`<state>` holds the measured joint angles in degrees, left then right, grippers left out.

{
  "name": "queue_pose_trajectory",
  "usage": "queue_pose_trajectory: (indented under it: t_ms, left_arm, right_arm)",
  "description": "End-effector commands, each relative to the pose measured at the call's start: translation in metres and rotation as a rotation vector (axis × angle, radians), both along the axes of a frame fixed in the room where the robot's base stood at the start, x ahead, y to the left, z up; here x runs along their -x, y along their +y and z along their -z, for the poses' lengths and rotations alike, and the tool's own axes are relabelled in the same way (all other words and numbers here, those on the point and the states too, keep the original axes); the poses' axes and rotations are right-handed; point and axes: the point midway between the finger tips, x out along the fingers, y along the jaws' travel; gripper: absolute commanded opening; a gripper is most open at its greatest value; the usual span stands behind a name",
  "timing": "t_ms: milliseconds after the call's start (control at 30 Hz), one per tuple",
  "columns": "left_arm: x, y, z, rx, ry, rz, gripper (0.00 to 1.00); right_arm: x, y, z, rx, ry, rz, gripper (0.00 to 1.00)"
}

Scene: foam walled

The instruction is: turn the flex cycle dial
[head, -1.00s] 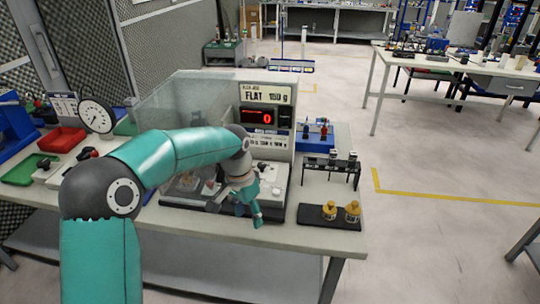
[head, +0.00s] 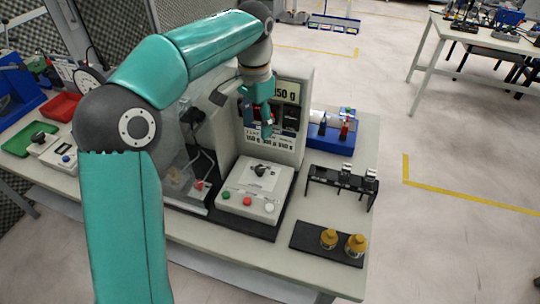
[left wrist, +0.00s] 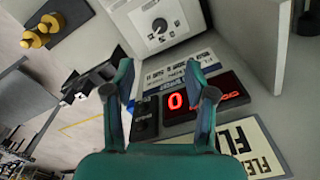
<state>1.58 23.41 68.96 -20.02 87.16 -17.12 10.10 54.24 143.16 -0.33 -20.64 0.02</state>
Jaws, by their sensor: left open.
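The dial (head: 260,170) is a dark knob on a white plate, on top of a pale control box (head: 235,188). It also shows at the top of the left wrist view (left wrist: 159,26). My left gripper (head: 258,122) is open and empty, above and behind the dial in the head view, in front of the upright display panel (head: 290,143). It does not touch the dial. In the left wrist view the open fingers (left wrist: 159,76) straddle part of the panel view, and the red display (left wrist: 205,97) shows a 0. My right gripper is not in view.
The box carries green, red and white buttons along its front. A clear-walled enclosure (head: 182,165) stands left of it. To the right are a black rack (head: 340,181), a dark pad (head: 310,240) with yellow-topped pieces, and a blue fixture (head: 325,137). Some bench surface is bare.

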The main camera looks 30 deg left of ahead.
Motion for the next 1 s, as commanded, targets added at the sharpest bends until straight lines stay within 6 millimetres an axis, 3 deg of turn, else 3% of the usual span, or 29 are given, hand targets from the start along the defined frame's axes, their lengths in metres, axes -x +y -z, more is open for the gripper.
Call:
queue_pose_trajectory:
  t_ms: [267, 700, 1000]
  left_arm:
    - [-0.001, -0.001, 0.027, -0.001, 0.006, 0.005, 0.55]
    - [0.000, -0.001, 0.118, 0.000, 0.007, 0.004, 0.55]
    - [-0.001, -0.001, 0.160, -0.001, 0.003, 0.004, 0.55]
  right_arm:
    - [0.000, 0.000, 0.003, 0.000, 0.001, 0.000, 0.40]
    - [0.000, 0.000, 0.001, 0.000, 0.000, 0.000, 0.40]
    - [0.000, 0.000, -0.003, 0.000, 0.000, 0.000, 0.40]
